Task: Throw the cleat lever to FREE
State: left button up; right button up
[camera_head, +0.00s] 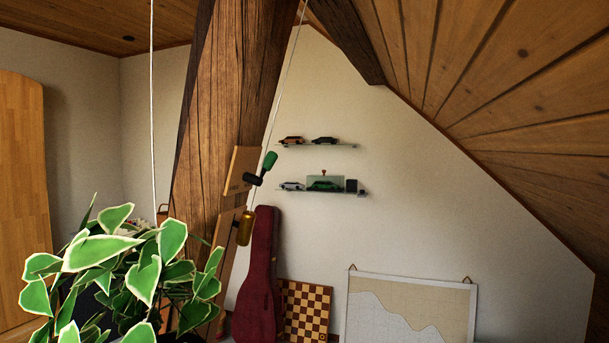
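A lever with a green grip (269,161) and a dark pivot (254,179) sits on a small wooden board (240,168) on the right side of the timber post (221,110). The green grip points up and to the right. A thin cord (287,85) runs from the top of the view down to the lever area. Below, a brass-coloured cylinder (245,229) sits by a second wooden board (228,225). No FREE marking is readable. Neither of my grippers shows in this view.
A leafy plant (142,262) fills the lower left, below a white cord (153,110), and covers the post's lower part. Behind stand a red instrument case (262,275), a chessboard (305,311) and a framed board (411,306). Glass shelves (318,146) hold model cars.

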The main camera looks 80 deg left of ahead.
aim_at(270, 159)
jog(key=u, duration=2.9)
